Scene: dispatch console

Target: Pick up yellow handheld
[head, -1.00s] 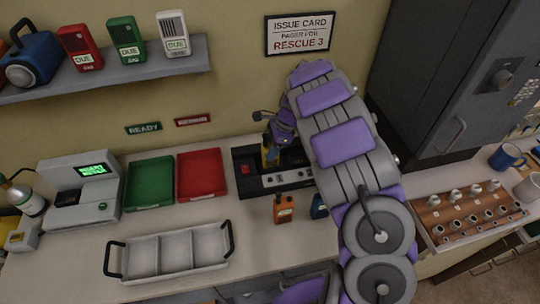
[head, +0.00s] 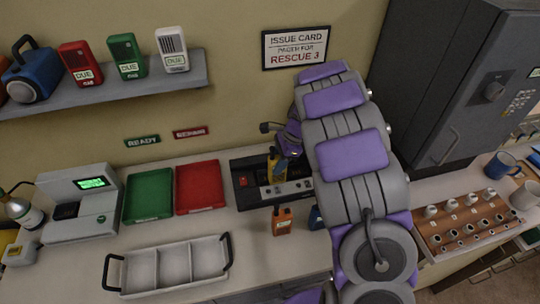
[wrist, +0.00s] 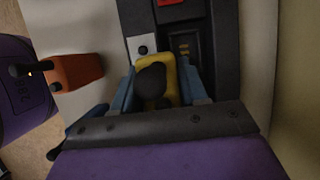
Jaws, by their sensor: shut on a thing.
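The yellow handheld (head: 273,168) is upright at the black charger base (head: 247,196). My gripper (head: 280,163) is shut on it from the right side in the head view. In the wrist view the yellow handheld (wrist: 157,80) sits between the two blue-grey fingers of my gripper (wrist: 160,90), with its dark round part facing the camera. The charger's slots (wrist: 184,44) show beyond it. I cannot tell whether its lower end touches the charger.
An orange handheld (head: 282,221) and a partly hidden blue one (head: 316,217) stand in front of the charger. Left are a red tray (head: 222,190), a green tray (head: 128,198) and a white divided tray (head: 190,286).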

